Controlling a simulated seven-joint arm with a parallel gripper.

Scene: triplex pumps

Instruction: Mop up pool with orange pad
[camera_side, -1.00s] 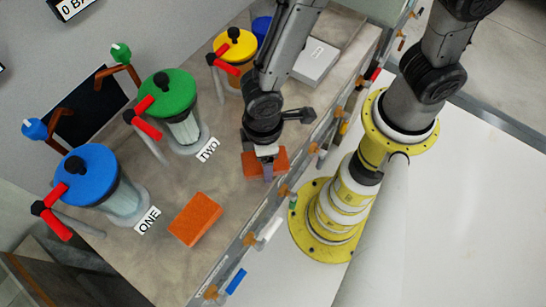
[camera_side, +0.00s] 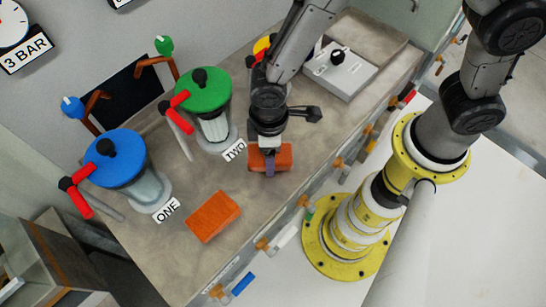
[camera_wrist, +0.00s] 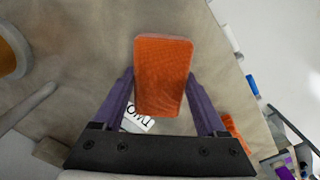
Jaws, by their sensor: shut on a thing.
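My gripper (camera_side: 269,163) is shut on an orange pad (camera_side: 284,159), low over the bench in front of the TWO label. In the wrist view the same pad (camera_wrist: 164,62) sits between the two purple fingers of my gripper (camera_wrist: 161,80). I cannot tell whether the pad touches the bench. A second orange pad (camera_side: 213,216) lies on the bench in front of the ONE label, and part of it shows in the wrist view (camera_wrist: 234,129). I cannot make out a pool.
The blue-lidded pump (camera_side: 121,158) stands by the ONE label (camera_side: 166,210). The green-lidded pump (camera_side: 203,93) stands by the TWO label (camera_side: 234,151). A grey box with a black knob (camera_side: 340,72) sits farther right. Pipes and valves (camera_side: 262,244) line the bench's front edge.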

